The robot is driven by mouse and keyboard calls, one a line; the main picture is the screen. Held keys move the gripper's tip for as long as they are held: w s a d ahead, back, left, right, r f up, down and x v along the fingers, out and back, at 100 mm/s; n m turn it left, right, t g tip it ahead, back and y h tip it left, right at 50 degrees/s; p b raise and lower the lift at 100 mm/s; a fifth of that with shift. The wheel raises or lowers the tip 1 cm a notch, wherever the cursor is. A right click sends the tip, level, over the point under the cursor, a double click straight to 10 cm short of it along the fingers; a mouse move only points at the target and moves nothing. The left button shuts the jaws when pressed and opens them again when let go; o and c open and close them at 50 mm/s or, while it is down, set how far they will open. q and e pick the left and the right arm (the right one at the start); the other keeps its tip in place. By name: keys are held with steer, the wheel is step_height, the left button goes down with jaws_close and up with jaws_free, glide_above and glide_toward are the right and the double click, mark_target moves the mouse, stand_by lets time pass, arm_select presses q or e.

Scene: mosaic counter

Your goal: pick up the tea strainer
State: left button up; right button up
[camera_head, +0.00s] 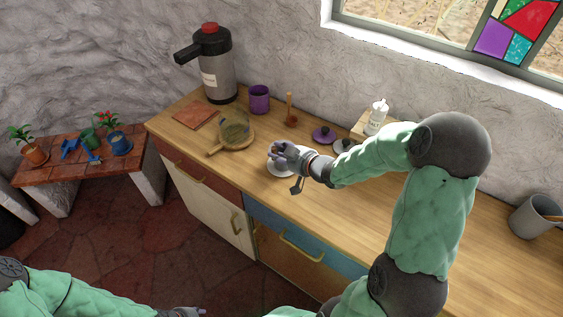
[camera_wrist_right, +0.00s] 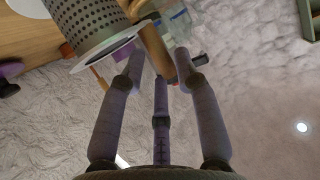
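The tea strainer (camera_wrist_right: 92,22) shows in the right wrist view at top left as a grey perforated basket with a pale rim. Its brown handle (camera_wrist_right: 155,50) runs down between the fingers of my right gripper (camera_wrist_right: 160,66), which look closed around it. In the head view my right gripper (camera_head: 277,152) is over the white saucer (camera_head: 276,171) and hides most of the strainer. I cannot tell how far the strainer is from the saucer. Only a bit of my left gripper (camera_head: 188,312) shows at the bottom edge.
Behind and left stand a glass piece on a round wooden board (camera_head: 215,150), a purple mug (camera_head: 259,98) and a large flask (camera_head: 217,75). A purple lid (camera_head: 324,135) and a salt bottle (camera_head: 377,117) are near my right forearm. The counter's right part is mostly clear.

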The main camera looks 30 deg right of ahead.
steer(key=shift+x, duration=1.3)
jaws_close()
steer(key=shift+r, duration=0.1)
